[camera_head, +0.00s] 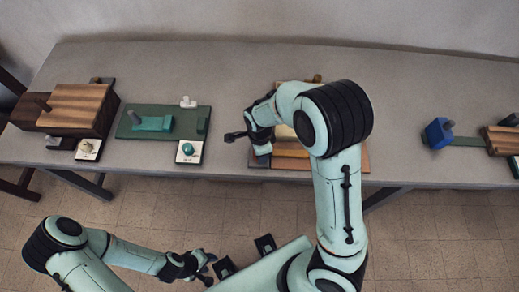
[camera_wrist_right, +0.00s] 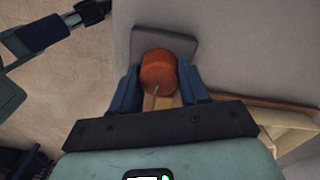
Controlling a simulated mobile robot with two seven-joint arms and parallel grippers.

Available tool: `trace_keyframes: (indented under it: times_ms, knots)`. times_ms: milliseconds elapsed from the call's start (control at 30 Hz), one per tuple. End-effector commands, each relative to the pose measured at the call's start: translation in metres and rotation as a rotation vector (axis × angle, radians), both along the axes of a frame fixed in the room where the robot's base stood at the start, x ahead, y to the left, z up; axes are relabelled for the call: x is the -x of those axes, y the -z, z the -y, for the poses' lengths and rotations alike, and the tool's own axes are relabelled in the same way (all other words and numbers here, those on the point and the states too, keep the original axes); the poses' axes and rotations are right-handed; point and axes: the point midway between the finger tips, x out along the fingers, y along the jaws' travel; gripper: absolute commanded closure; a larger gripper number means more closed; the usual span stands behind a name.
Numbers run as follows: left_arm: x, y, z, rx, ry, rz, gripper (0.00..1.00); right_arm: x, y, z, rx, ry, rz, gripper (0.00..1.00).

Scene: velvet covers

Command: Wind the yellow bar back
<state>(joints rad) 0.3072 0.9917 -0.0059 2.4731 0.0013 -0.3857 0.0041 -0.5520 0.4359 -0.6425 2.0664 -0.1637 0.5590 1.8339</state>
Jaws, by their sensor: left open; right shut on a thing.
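My right gripper (camera_wrist_right: 158,82) is shut on an orange-red round knob (camera_wrist_right: 158,72), with a blue finger on each side of it. The knob stands over a grey plate (camera_wrist_right: 178,39) beside a wooden fixture (camera_head: 292,153) at the middle of the table. A pale tan strip (camera_wrist_right: 163,102) shows just below the knob; I cannot tell whether it is the yellow bar. In the head view my right arm hides most of this fixture and the knob. My left gripper (camera_head: 205,270) is open and empty, low in front of the table.
On the grey table (camera_head: 215,80) a wooden box (camera_head: 80,108) and a green base with a teal block (camera_head: 152,124) stand at left. A blue block (camera_head: 438,134) on a green rail and another wooden box (camera_head: 502,140) stand at right. Bare tabletop lies between the fixtures.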

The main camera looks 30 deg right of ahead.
Motion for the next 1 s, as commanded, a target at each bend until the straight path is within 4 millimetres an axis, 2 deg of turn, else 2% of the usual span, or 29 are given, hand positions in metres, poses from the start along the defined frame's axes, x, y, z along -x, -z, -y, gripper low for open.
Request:
trace_keyframes:
  times_ms: [433, 467, 500, 533, 833, 1000]
  knots:
    - [0.000, -0.001, 0.000, 0.000, 0.000, 0.000, 0.57, -0.002, -0.001, 0.001, 0.001, 0.010, 0.006, 0.86]
    - [0.000, -0.001, 0.000, 0.000, 0.000, 0.000, 0.57, -0.002, -0.001, 0.001, 0.001, 0.010, 0.006, 0.46]
    - [0.000, -0.001, 0.000, 0.000, 0.000, 0.000, 0.57, -0.002, -0.001, 0.001, 0.001, 0.010, 0.006, 0.33]
    - [0.000, -0.001, 0.000, 0.000, 0.000, 0.000, 0.57, -0.002, -0.001, 0.001, 0.001, 0.010, 0.005, 0.31]
    - [-0.001, -0.001, 0.000, 0.000, 0.000, 0.001, 0.57, -0.001, -0.002, 0.000, 0.001, 0.008, 0.003, 0.31]
    - [-0.004, -0.007, 0.000, 0.000, 0.000, 0.004, 0.57, -0.002, -0.021, -0.001, -0.002, 0.007, 0.006, 0.31]
